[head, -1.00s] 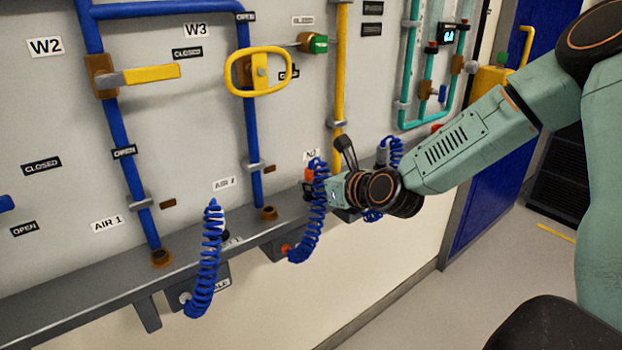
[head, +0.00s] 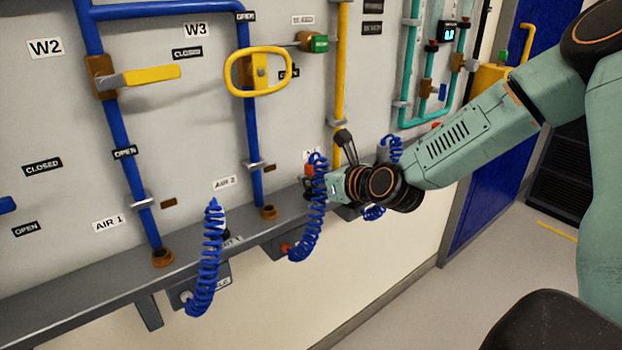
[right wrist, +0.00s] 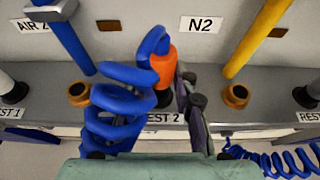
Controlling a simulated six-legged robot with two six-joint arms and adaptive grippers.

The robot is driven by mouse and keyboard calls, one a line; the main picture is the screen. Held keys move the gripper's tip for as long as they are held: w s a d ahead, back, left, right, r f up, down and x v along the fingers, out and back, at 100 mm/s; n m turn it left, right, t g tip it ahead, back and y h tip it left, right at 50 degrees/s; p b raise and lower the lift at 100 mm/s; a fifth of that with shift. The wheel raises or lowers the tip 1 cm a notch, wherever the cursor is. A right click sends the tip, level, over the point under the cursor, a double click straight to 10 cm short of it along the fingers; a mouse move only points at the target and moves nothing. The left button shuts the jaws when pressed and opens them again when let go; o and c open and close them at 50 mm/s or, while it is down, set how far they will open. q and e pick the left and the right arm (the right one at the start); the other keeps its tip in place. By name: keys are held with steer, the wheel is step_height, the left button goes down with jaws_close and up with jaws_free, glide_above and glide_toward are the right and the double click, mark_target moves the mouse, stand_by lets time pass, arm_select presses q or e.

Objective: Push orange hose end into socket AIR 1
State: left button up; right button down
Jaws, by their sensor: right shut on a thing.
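The orange hose end (right wrist: 163,68) stands roughly upright at the REST 2 place, with a coiled blue hose (right wrist: 118,105) looping from its top. In the head view, only a little orange shows beside the gripper. My right gripper (head: 322,186) is shut on the orange hose end; its fingers (right wrist: 187,98) show partly in the right wrist view. Whether the lower end touches the rest is unclear. The AIR 1 label (head: 108,224) is on the panel at left, with a brown ring socket (head: 162,258) to its lower right on the ledge. My left gripper is out of view.
A grey ledge (head: 90,285) runs along the panel. Another coiled blue hose (head: 207,265) rises above it between AIR 1 and my right gripper. The AIR 2 socket (head: 268,212), blue pipes and a yellow valve handle (head: 258,72) are nearby.

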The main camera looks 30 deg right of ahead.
step_height(320, 180, up, 6)
steer(key=p, duration=0.4)
stand_by(0.8)
stand_by(1.6)
